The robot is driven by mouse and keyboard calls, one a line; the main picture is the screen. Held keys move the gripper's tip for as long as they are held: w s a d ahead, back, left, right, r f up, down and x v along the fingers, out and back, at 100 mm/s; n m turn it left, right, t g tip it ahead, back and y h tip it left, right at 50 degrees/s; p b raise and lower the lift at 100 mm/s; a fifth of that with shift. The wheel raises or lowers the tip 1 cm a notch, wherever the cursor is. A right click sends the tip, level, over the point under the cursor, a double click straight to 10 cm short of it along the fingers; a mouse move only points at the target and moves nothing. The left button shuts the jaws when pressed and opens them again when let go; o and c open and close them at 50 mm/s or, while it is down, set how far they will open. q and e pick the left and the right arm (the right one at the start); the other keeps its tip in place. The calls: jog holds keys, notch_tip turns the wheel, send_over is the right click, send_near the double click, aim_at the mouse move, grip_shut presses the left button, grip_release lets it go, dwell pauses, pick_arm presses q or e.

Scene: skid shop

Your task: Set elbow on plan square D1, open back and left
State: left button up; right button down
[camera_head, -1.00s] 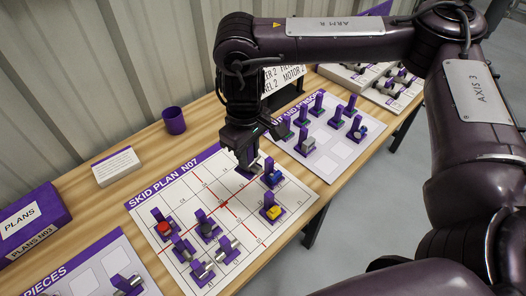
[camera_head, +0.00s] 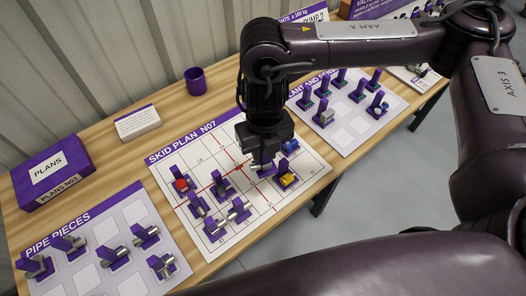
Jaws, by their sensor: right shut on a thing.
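The skid plan N07 sheet (camera_head: 205,157) lies on the wooden bench, ruled into squares with red lines. My right gripper (camera_head: 262,158) points down over its middle right, shut on a small silver piece with a purple base (camera_head: 261,170), which I take as the elbow. The gripper hides most of it, so I cannot tell its openings or whether it touches the sheet. A yellow piece (camera_head: 288,180) stands to its right and a blue piece (camera_head: 290,147) behind right. The square labels are too small to read. My left gripper is not in view.
Red (camera_head: 181,184), dark grey (camera_head: 222,189) and several silver pieces stand on the plan's left part. The pipe pieces sheet (camera_head: 90,278) lies front left, the plant and sensors sheet (camera_head: 350,137) at right. A purple cup (camera_head: 195,81), card (camera_head: 138,123) and plans box (camera_head: 50,172) stand behind.

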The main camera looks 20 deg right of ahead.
aim_at(263, 168)
jog(key=n, duration=0.2)
jog(key=shift+s+a+n, duration=0.25)
jog(key=shift+s+n, duration=0.05)
jog(key=shift+f+n, duration=0.3)
notch_tip(263, 168, down, 4)
jog(key=b, duration=0.4)
jog(key=shift+f+b, duration=0.5)
jog(key=shift+f, duration=0.1)
jog(key=shift+r+p, duration=0.15)
jog(key=shift+p, duration=0.2)
jog(key=shift+f, duration=0.2)
notch_tip(263, 168, down, 5)
jog(key=b, duration=0.4)
jog(key=shift+f, duration=0.1)
